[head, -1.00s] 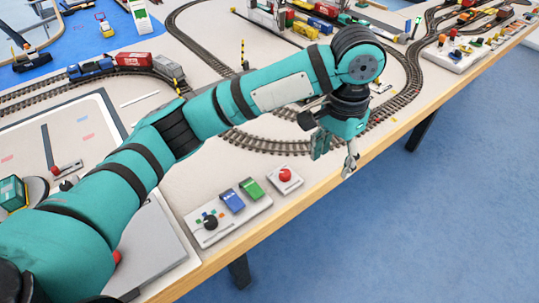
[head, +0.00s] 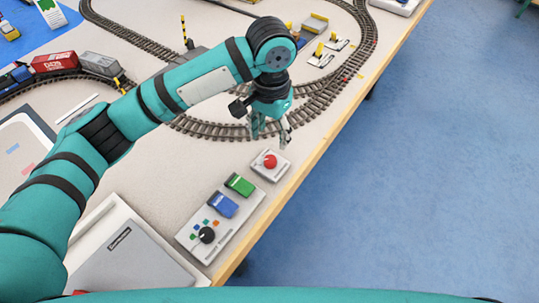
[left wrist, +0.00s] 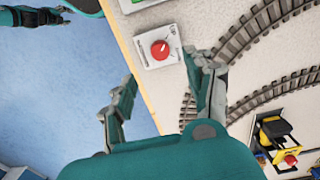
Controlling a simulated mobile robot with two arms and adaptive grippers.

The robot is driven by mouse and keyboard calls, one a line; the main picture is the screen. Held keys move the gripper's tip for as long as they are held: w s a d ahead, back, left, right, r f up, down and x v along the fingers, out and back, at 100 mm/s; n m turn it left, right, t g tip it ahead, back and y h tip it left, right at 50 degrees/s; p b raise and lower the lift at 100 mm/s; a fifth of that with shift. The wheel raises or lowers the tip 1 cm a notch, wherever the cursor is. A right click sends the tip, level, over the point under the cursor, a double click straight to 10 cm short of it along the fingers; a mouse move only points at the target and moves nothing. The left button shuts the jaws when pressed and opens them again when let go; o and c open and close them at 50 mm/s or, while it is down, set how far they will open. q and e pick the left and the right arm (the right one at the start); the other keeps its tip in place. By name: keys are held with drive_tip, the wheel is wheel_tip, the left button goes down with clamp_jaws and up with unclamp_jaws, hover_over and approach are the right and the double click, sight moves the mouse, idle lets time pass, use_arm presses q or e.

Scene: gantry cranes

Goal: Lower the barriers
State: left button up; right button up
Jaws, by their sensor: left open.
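A small white box with a red knob (head: 270,161) sits near the table's front edge; it also shows in the left wrist view (left wrist: 160,49), with small lettering around the knob. My left gripper (head: 269,135) is open and empty, just beyond the box in the head view. In the left wrist view its two fingers (left wrist: 163,78) are spread apart, with the box past their tips. Black-and-yellow striped posts stand by the track, one upright (head: 184,32); I cannot tell whether they are the barriers. A black and teal part (left wrist: 30,16), possibly my right gripper, shows at the left wrist view's corner.
A panel with a black knob and blue and green switches (head: 221,220) lies beside the box. Curved railway track (head: 215,129) runs behind it. A grey flat panel (head: 130,260) lies at lower left. Blue floor is open beyond the table edge.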

sight(270, 159)
use_arm(q)
wheel_tip(270, 159, down, 8)
drive_tip(key=shift+f, duration=0.75)
use_arm(e)
drive_tip(key=shift+w+a+f, duration=0.25)
drive_tip(key=shift+w+a, duration=0.4)
drive_tip(key=shift+a, duration=0.15)
use_arm(q)
drive_tip(key=shift+c, duration=0.4)
use_arm(e)
drive_tip(key=shift+d, duration=0.2)
